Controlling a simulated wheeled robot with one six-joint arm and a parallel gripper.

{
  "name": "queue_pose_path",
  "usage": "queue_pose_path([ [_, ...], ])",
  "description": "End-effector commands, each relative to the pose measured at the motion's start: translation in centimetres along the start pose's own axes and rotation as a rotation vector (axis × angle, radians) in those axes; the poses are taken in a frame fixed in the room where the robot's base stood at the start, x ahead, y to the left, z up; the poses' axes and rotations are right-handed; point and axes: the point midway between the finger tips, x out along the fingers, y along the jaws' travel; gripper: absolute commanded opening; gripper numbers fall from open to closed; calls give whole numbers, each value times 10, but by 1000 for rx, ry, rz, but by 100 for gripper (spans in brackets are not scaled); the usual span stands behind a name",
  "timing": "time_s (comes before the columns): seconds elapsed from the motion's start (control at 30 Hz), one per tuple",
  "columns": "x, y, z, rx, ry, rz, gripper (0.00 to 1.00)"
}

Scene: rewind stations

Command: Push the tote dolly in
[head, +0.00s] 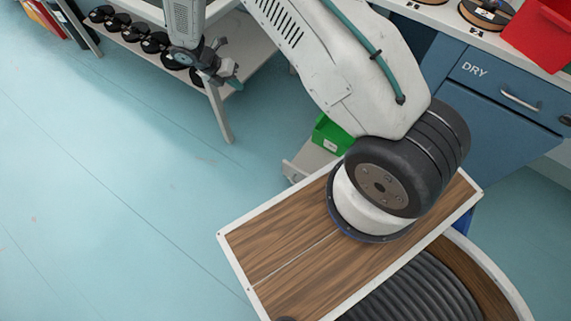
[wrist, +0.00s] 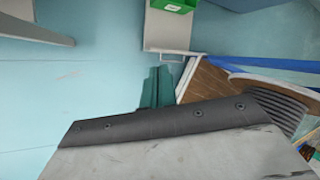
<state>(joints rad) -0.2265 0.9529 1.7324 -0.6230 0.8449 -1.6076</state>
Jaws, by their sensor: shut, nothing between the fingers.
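The tote dolly (head: 308,162) appears to be the low pale grey platform past my arm in the head view, partly hidden behind my arm. A green tote (head: 330,134) sits on it. In the wrist view the dolly (wrist: 160,32) is at the top centre, with the green tote (wrist: 172,5) at the frame's edge and a pale bar-like handle (wrist: 187,58) on its near side. My gripper (head: 230,78) is shut and empty at the upper left of the head view, before the shelf bench and well left of the dolly, not touching it.
A grey bench (head: 258,48) with black spools on its lower shelf stands at the top left. A blue cabinet (head: 490,85) marked DRY, with a red bin (head: 540,30) on top, is at the right. The blue floor at left is clear.

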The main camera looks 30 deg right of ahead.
Motion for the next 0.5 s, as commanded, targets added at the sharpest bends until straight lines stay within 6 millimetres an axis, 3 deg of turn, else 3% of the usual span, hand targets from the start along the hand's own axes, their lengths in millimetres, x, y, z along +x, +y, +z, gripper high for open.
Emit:
queue_pose_path([
  [0.03, 32, 16, -14, -104, -4, -19, 0],
  [0.2, 128, 57, -60, -455, -18, -56, 0],
  [0.33, 204, 74, -102, -725, -17, -83, 0],
  [0.5, 292, 79, -156, -1031, -6, -110, 0],
])
